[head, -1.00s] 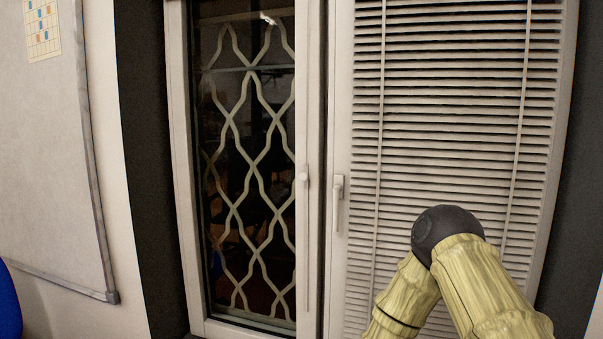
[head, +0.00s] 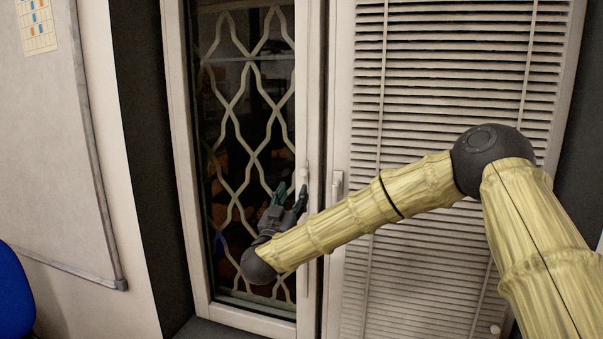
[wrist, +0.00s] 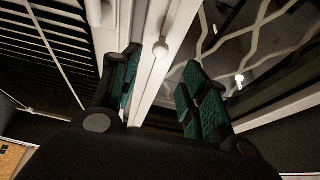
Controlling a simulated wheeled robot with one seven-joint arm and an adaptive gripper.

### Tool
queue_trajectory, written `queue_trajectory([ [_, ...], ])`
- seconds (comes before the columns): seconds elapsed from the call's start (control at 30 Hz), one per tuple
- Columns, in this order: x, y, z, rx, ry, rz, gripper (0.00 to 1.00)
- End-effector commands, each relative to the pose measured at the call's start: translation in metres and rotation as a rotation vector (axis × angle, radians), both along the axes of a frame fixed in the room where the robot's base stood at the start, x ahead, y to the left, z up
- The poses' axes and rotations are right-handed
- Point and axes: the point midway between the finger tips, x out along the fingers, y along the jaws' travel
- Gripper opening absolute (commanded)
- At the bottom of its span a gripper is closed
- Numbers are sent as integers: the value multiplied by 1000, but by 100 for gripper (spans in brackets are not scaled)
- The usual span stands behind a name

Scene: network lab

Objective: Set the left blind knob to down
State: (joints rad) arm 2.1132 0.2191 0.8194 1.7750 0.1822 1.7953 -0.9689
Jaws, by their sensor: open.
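A white knob-like handle (head: 304,176) is on the frame of the left window. It shows as a rounded white knob (wrist: 161,49) in the wrist view. My gripper (head: 291,192) is in front of the left window, close to this handle, with fingers pointing up. In the wrist view my gripper (wrist: 160,66) is open and empty, and the knob shows between and beyond the green-padded fingertips. I cannot tell any contact. A second white handle (head: 337,184) is on the right window's frame. A small white knob (head: 495,329) shows low on the right.
Closed slatted blinds (head: 455,80) cover the right window. The left window has a wavy lattice (head: 248,110) over dark glass. A whiteboard (head: 60,150) hangs at the left, and a blue chair (head: 14,290) stands at the lower left edge.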

Motion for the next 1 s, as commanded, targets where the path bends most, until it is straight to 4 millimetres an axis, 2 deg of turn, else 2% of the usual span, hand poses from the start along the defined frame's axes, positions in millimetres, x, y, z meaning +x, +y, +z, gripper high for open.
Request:
queue_trajectory([
  [0.5, 67, -28, 32, 1, 1, 0, 44],
  [0.7, 79, -32, 36, -1, 1, 1, 44],
  [1.0, 82, -33, 36, 0, 1, 2, 44],
])
